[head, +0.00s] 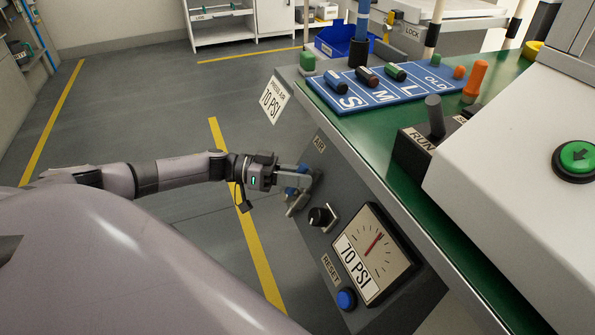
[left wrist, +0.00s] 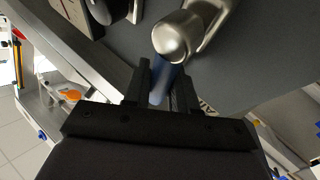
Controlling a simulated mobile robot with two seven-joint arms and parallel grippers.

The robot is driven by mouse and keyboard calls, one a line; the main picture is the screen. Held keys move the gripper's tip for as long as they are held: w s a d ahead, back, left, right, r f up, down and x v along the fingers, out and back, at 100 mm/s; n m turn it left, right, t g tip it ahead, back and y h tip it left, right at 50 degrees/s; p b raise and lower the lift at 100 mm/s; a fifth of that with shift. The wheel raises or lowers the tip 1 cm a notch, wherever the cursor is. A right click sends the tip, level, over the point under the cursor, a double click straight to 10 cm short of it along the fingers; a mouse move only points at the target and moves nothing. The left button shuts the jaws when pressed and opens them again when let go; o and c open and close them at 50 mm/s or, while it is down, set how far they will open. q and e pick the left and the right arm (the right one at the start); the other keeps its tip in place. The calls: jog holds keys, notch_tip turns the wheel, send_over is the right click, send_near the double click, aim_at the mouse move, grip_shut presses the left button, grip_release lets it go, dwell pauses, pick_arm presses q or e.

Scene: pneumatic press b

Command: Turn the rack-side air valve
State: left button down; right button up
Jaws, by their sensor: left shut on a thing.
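The air valve (head: 297,203) sits on the sloped grey panel under the AIR label, with a metal body and a blue handle. In the left wrist view its rounded metal body (left wrist: 178,40) is close ahead, and the blue handle (left wrist: 160,84) lies between the fingers. My left gripper (head: 290,184) is at the valve and shut on the blue handle; it also shows in the left wrist view (left wrist: 162,88). The fingers partly hide the handle. My right gripper is not in view.
Below the valve are a black knob (head: 320,216), a gauge (head: 374,254) with a 70 PSI label, and a blue RESET button (head: 346,299). The green bench edge (head: 400,190) overhangs the panel. A PRESS AIR 70 PSI sign (head: 273,100) hangs above. Open floor lies left.

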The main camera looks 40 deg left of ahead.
pick_arm(q)
jog(key=shift+s+d+m+g, duration=0.1)
jog(key=shift+d+m+g, duration=0.1)
jog(key=shift+m+g, duration=0.2)
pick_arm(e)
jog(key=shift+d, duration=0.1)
pick_arm(q)
jog(key=shift+f, duration=0.1)
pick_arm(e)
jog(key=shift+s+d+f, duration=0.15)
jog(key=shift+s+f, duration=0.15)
pick_arm(q)
jog(key=c, duration=1)
grip_release()
jog(key=shift+a, duration=0.1)
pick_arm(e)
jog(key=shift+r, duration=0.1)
pick_arm(q)
jog(key=shift+s+a, duration=0.2)
jog(key=shift+a, duration=0.1)
jog(key=p+v, duration=0.1)
jog(key=v, duration=0.5)
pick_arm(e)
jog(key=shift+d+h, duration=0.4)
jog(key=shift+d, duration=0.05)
